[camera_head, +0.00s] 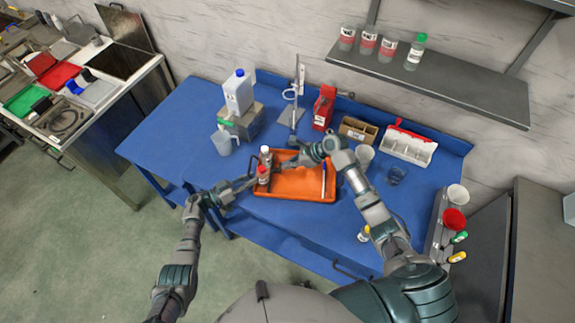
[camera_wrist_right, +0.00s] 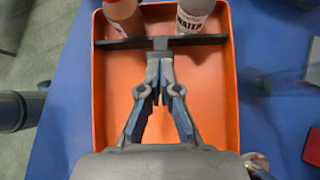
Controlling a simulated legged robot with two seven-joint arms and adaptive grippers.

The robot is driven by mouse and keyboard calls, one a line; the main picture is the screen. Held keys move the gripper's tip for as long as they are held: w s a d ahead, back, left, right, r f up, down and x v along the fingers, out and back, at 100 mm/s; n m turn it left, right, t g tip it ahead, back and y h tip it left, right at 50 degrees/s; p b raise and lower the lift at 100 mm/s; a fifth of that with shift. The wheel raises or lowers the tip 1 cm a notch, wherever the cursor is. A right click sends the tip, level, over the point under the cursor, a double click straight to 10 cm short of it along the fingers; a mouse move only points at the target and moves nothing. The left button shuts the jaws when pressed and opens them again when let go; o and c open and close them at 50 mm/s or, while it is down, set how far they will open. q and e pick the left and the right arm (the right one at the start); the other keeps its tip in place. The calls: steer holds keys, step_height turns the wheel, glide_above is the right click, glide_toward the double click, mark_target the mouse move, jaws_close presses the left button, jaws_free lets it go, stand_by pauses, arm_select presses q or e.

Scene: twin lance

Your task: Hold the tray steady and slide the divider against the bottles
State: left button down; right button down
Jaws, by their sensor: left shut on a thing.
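The orange tray (camera_head: 312,197) lies on the blue table; its rim and floor show in the right wrist view (camera_wrist_right: 110,110). A brown-red bottle (camera_wrist_right: 124,15) and a white-labelled WATER bottle (camera_wrist_right: 193,14) stand at its left end, also visible in the head view (camera_head: 262,175) (camera_head: 265,153). The dark divider (camera_wrist_right: 205,40) spans the tray beside both bottles; any gap is too small to tell. My right gripper (camera_wrist_right: 160,60) is shut on the divider's grey middle tab. My left gripper (camera_head: 243,185) is shut at the tray's left rim, its grip hard to see.
Behind stand a white jug (camera_head: 238,92), a clear beaker (camera_head: 222,143), a stand (camera_head: 293,112), a red box (camera_head: 323,107) and a brown box (camera_head: 357,131).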

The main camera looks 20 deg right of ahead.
arm_select(q)
steer(key=shift+s+f, duration=0.2)
steer(key=shift+f, duration=0.1)
steer(key=c, duration=1)
jaws_free()
steer(key=shift+w, duration=0.1)
arm_select(e)
steer(key=v, duration=0.6)
steer(key=shift+d, duration=0.55)
arm_select(q)
steer(key=shift+o, duration=0.2)
steer(key=shift+a, duration=0.1)
